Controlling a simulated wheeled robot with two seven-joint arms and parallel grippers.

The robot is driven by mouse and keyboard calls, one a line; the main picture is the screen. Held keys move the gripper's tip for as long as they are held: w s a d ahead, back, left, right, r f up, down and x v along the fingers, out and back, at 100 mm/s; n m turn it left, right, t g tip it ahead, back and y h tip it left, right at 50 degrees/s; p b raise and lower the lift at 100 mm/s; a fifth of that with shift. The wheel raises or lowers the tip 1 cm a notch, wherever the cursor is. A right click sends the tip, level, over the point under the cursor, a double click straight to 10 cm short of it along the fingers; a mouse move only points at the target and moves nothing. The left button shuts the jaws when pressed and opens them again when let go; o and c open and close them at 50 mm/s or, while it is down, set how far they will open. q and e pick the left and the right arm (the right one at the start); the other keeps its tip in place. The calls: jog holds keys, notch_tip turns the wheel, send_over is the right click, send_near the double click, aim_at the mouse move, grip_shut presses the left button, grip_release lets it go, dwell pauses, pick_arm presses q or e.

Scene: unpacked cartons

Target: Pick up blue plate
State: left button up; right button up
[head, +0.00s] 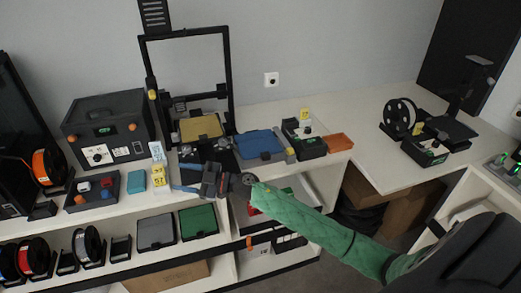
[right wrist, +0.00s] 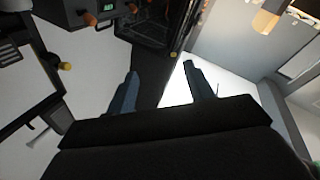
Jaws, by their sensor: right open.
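The blue plate (head: 258,143) is a flat rectangular piece lying on the white worktop, right of the black-framed machine. A small darker block shows at its front edge. My right gripper (head: 177,176) is in front of the machine, left of the blue plate, with its fingers pointing left. It is open and nothing shows between its fingers, which also show apart in the right wrist view (right wrist: 158,85). The blue plate cannot be made out in the right wrist view. My left gripper is in neither view.
The framed machine (head: 229,82) holds a tan plate (head: 200,127). A black bin (head: 302,142) and an orange tray (head: 339,142) are right of the blue plate. A dark box (head: 108,123) stands left. Grey and green (head: 198,221) plates and spools lie on the lower shelf.

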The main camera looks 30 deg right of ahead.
jog(key=n+g, duration=0.2)
jog(key=g, duration=0.1)
notch_tip(320, 180, up, 4)
jog(key=f+m+g+h, duration=0.1)
jog(key=m+g+h, duration=0.2)
jog(key=g+h, duration=0.9)
send_over(266, 154)
jog(key=t+h, duration=0.4)
jog(key=shift+w+a+r, duration=0.25)
jog(key=shift+w, duration=0.1)
jog(key=shift+d, duration=0.2)
jog(key=shift+f+p, duration=0.3)
jog(key=shift+f, duration=0.35)
jog(key=shift+s+f+p, duration=0.1)
jog(key=shift+f+p, duration=0.45)
jog(key=shift+f, duration=0.2)
notch_tip(266, 154, down, 4)
jog(key=p, duration=0.3)
jog(key=shift+s, duration=0.15)
jog(key=shift+f, duration=0.45)
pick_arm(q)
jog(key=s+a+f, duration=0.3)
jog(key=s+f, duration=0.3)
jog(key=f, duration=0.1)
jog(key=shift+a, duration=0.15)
